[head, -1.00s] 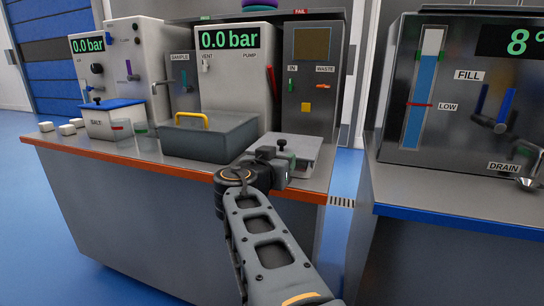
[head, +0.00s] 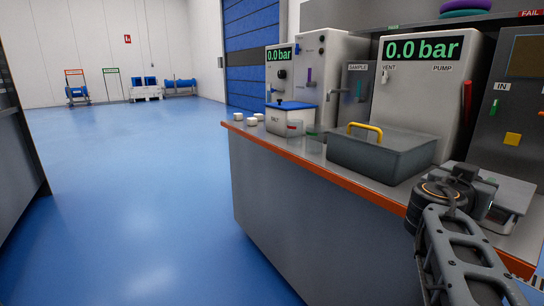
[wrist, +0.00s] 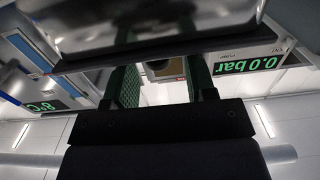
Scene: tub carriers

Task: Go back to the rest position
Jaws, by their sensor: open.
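My gripper (head: 492,196) is at the right of the head view, over the front right part of the orange-edged bench (head: 350,183). A light grey flat plate (head: 517,193) lies beside and behind it. In the wrist view my gripper (wrist: 160,78) is open, with two green-lined fingers apart. A small dark round part shows between them, and I cannot tell whether it is touched. A shiny metal surface (wrist: 150,22) fills the top of the wrist view.
A grey tub (head: 385,155) with a yellow handle stands on the bench, left of my gripper. A salt box (head: 290,118), small white blocks (head: 252,121) and pressure units (head: 430,85) are further along. Open blue floor (head: 150,190) lies to the left. A dark cabinet edge (head: 18,150) stands far left.

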